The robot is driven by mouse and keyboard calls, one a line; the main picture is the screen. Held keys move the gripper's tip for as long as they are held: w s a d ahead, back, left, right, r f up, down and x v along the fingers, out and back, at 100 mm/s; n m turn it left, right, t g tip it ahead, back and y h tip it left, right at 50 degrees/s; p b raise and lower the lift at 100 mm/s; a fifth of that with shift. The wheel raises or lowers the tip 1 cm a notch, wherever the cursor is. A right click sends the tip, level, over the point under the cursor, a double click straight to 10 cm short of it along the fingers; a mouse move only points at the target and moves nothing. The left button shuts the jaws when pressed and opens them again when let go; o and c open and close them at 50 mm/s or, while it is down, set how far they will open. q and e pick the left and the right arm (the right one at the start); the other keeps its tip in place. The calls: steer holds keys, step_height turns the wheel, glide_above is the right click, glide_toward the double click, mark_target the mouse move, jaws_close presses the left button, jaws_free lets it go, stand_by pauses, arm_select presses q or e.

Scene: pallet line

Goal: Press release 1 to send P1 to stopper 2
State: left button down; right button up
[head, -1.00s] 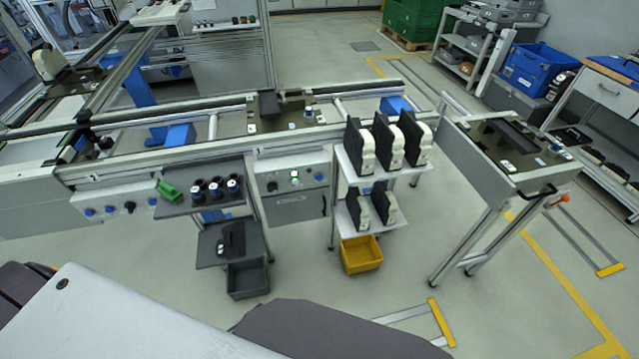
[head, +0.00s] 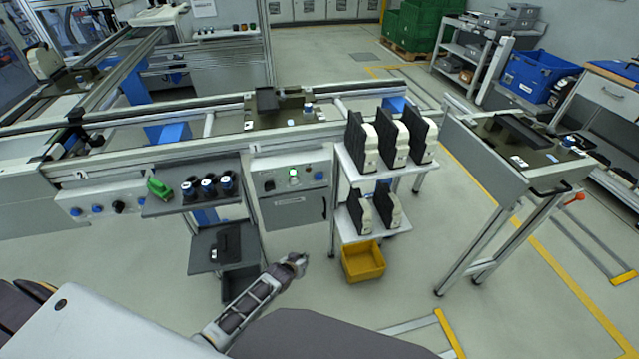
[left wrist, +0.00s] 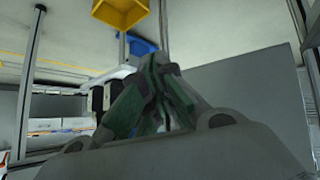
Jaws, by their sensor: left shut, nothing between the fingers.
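Two control panels sit under the front rail of the conveyor. The left panel (head: 97,210) has blue knobs and a black knob. I cannot read which is release 1. A dark pallet (head: 284,119) sits on the conveyor above the middle panel, and another dark pallet (head: 515,140) is on the right cart; no P1 label is legible. My left gripper (head: 297,261) is shut and empty, below and in front of the middle panel. Its fingers also show in the left wrist view (left wrist: 162,75). My right gripper is out of view.
A shelf stand with a green part (head: 160,188) and dark cups (head: 208,187) stands left of my gripper. A white rack (head: 346,163) with black-and-white parts and a yellow bin (head: 362,262) stands right of it. Open floor lies between them.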

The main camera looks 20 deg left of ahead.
mark_target(319, 177)
arm_select(q)
steer(key=w+d+r+n+t+h+b, duration=0.1)
steer(key=w+r+b, duration=0.4)
steer(key=r, duration=0.5)
steer(key=w+d+r+t+b, duration=0.4)
steer(key=w+r, duration=0.3)
steer(key=r, duration=0.3)
steer(key=shift+w+r+n+h+b, duration=0.15)
steer(key=shift+r+n+h+b, duration=0.25)
steer(key=shift+b, duration=0.1)
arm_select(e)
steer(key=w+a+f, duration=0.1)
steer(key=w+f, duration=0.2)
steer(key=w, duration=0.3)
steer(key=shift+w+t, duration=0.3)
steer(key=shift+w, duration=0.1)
arm_select(q)
steer(key=shift+w, duration=0.1)
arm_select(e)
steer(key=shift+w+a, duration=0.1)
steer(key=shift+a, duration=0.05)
